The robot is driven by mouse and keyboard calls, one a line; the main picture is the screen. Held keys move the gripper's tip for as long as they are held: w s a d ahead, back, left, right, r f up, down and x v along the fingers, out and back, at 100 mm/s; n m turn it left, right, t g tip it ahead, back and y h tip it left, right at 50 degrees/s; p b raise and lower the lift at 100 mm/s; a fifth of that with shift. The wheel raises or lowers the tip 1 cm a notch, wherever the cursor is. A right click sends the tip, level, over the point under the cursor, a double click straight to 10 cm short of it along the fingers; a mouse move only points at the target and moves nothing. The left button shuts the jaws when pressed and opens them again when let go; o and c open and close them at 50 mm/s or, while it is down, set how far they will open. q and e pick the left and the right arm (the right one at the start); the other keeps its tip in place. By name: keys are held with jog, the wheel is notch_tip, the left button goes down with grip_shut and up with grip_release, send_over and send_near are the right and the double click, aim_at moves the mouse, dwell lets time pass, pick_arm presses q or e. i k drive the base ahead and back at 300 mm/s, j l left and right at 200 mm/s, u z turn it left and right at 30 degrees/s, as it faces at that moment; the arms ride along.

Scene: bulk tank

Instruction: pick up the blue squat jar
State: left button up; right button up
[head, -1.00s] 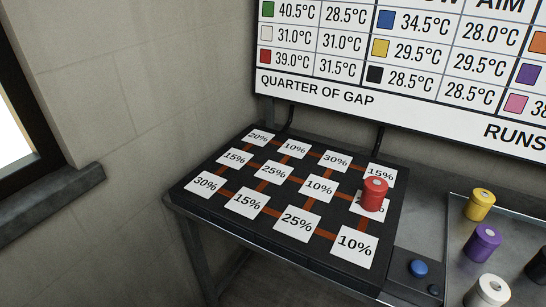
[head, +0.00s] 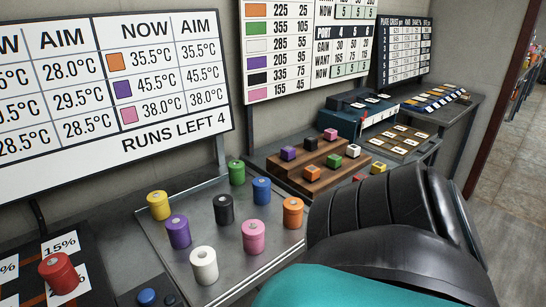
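The blue squat jar (head: 261,190) stands upright on the grey metal tray (head: 210,285) in the head view. It is in the back right part of the tray, between the green jar (head: 237,172) and the orange jar (head: 293,212). Nothing covers it. Neither of my grippers is in view. A large black and teal part of my arm fills the lower right of the view.
Yellow (head: 158,205), purple (head: 178,231), black (head: 223,209), pink (head: 253,236) and white (head: 204,265) jars share the tray. A red jar (head: 57,272) stands on the percentage mat. A wooden stepped rack (head: 290,177) with small coloured blocks is beyond.

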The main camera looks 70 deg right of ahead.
aim_at(261, 185)
jog(key=z, duration=2.05)
jog(key=i+l, duration=0.1)
jog(key=l, duration=0.3)
jog(key=i+l, duration=0.15)
jog(key=l, duration=0.25)
jog(key=l+u, duration=0.25)
jog(key=i+l+u, duration=0.1)
jog(key=l+u, duration=0.2)
jog(key=l, duration=0.15)
